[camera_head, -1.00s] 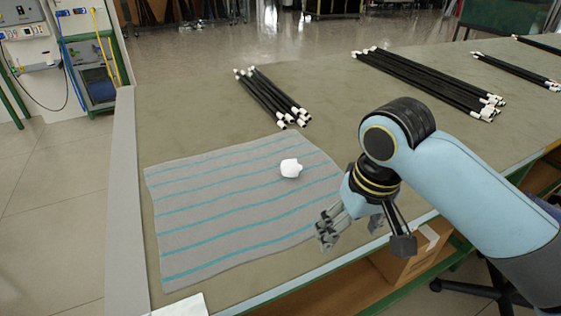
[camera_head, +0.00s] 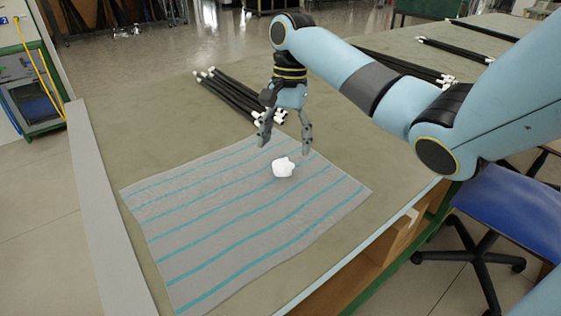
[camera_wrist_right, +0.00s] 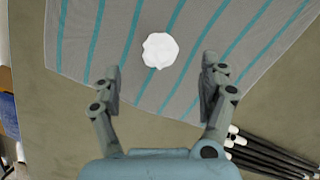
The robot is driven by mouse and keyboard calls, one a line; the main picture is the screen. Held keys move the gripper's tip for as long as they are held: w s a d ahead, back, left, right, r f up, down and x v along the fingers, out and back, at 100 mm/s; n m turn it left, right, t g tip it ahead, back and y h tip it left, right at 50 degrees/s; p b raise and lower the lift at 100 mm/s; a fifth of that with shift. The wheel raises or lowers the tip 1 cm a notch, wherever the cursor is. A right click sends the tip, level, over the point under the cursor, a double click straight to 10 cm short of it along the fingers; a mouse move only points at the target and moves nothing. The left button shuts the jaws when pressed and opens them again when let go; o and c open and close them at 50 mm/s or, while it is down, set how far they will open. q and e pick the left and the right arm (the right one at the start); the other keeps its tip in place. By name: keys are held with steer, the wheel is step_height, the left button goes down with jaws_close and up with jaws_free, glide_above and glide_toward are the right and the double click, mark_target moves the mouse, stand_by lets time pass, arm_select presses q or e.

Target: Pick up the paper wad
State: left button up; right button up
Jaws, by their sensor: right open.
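The white paper wad (camera_head: 284,167) lies on a grey cloth with teal stripes (camera_head: 190,215) near the cloth's far right part. My right gripper (camera_head: 285,146) is open and empty, pointing down just above and behind the wad. In the right wrist view the wad (camera_wrist_right: 160,50) shows beyond the fingertips, centred between the two spread fingers (camera_wrist_right: 160,72), with no finger touching it. My left gripper is not in view.
A bundle of black rods with white ends (camera_head: 226,92) lies behind the cloth, partly hidden by my right gripper. More rods (camera_head: 455,53) lie to the back right. The table's left part is clear. A blue chair (camera_head: 510,205) stands beyond the right edge.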

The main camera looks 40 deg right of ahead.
mark_target(284, 158)
steer(key=f, duration=0.2)
steer(key=f+b, duration=0.1)
steer(key=f, duration=0.3)
steer(key=shift+s+a+f, duration=0.15)
steer(key=shift+a+f, duration=0.15)
steer(key=shift+a, duration=0.1)
steer(key=shift+c, duration=0.2)
steer(key=c, duration=0.8)
